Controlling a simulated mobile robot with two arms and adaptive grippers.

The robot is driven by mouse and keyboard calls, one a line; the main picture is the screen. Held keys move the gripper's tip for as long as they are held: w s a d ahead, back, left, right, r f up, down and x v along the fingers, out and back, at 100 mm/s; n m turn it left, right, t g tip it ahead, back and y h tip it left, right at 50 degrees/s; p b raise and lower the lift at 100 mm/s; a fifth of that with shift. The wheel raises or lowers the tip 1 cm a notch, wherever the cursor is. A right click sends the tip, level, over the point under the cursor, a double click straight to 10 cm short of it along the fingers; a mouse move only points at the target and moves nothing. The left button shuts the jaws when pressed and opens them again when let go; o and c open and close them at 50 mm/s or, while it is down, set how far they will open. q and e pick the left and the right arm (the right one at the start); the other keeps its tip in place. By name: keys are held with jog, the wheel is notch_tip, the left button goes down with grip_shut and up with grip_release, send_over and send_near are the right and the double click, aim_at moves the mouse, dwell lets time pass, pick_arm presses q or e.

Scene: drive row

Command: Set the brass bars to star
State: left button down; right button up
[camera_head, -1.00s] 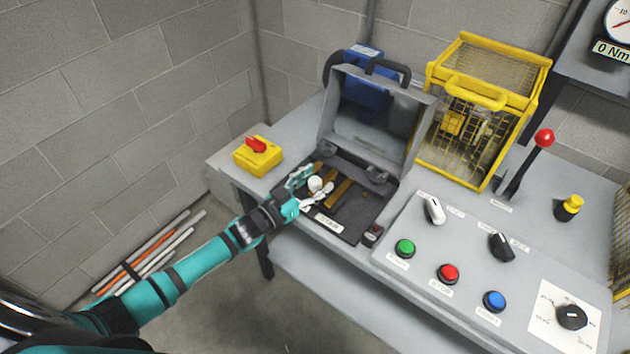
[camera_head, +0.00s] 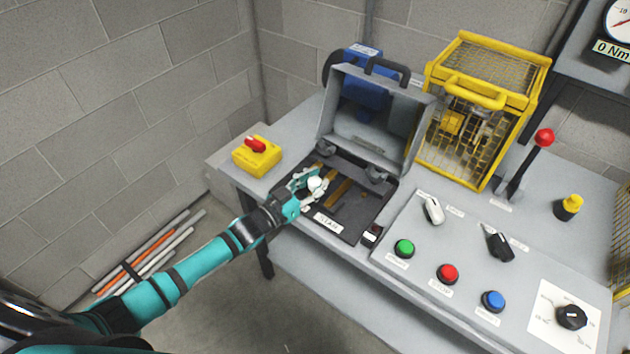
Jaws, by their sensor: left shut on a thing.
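The brass bars lie in the dark terminal box (camera_head: 345,232), whose grey lid (camera_head: 372,135) stands open behind it. One brass bar (camera_head: 341,193) shows just right of my gripper, and part of another (camera_head: 318,170) shows behind it. My left gripper (camera_head: 313,185) is over the left part of the box, with its fingers shut around a small white rounded thing (camera_head: 317,184). Whether that thing is fixed to a bar or a post I cannot tell. The fingers hide part of the bars. My right gripper is not in view.
A yellow box with a red switch (camera_head: 257,155) sits left of the terminal box. A yellow guard cage (camera_head: 485,110) stands behind right. The sloping panel at right carries a white knob (camera_head: 433,210), black knobs and coloured buttons.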

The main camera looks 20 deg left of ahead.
aim_at(332, 202)
pick_arm(q)
jog(key=d, duration=0.1)
jog(key=s+d, duration=0.1)
jog(key=d, duration=0.1)
jog(key=s+d+p, duration=0.1)
jog(key=d, duration=0.1)
jog(key=shift+f, duration=0.15)
jog(key=shift+a+f, duration=0.1)
jog(key=shift+f, duration=0.05)
jog(key=c, duration=1.4)
grip_release()
jog(key=o, duration=0.4)
jog(key=shift+s, duration=0.2)
jog(key=shift+o, duration=0.2)
jog(key=shift+r, duration=0.25)
jog(key=shift+w, duration=0.15)
jog(key=v, duration=1.2)
